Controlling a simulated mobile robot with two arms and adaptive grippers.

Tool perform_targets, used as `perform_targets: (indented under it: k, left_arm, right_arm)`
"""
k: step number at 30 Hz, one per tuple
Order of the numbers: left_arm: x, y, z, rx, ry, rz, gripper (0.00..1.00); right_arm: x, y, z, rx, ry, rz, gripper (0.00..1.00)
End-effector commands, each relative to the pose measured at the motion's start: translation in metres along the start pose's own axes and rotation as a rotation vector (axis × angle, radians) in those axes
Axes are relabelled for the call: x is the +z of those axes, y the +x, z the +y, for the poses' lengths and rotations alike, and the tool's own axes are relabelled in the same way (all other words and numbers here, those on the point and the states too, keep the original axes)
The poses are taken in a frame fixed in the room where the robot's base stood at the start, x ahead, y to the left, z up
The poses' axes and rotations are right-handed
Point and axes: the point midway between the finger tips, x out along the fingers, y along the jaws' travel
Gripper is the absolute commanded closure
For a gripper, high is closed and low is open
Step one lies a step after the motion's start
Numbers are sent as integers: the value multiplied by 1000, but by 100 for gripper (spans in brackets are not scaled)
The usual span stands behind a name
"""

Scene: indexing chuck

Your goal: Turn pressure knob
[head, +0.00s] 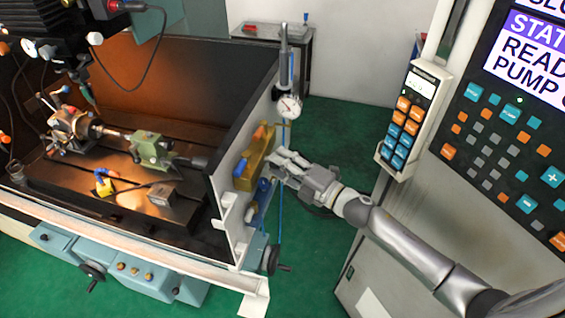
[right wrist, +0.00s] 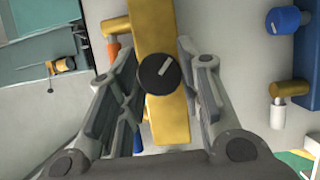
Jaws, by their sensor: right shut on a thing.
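The pressure knob (right wrist: 160,74) is a round black knob with a white pointer mark, which slants up to the right. It sits on a yellow block (right wrist: 154,25) that also shows in the head view (head: 250,165) on the machine's side wall. My right gripper (head: 276,164) reaches the block from the right and hides the knob there. My left gripper is in neither view.
A dial gauge (head: 289,106) stands just above my right gripper. A blue part (right wrist: 285,18) and a yellow fitting (right wrist: 288,89) are to the right in the wrist view. The control panel (head: 520,115) and a keypad (head: 407,118) stand to the right.

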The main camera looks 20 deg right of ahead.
Motion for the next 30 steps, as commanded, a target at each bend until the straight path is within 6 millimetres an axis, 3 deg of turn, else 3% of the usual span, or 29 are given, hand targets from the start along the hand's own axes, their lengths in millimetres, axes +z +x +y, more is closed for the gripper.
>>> perform_targets:
  k: [1, 2, 6, 20, 30]
  left_arm:
    - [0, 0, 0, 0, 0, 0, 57]
    - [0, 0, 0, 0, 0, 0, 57]
    - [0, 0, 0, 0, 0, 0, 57]
    - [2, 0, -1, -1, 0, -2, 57]
    - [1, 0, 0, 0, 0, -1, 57]
  right_arm:
    - [1, 0, 1, 1, -1, -2, 91]
    - [1, 0, 1, 1, -1, -2, 64]
    - [1, 0, 1, 1, -1, -1, 46]
    - [0, -8, 0, 0, 0, 0, 46]
    - [0, -62, -1, -3, 0, -1, 46]
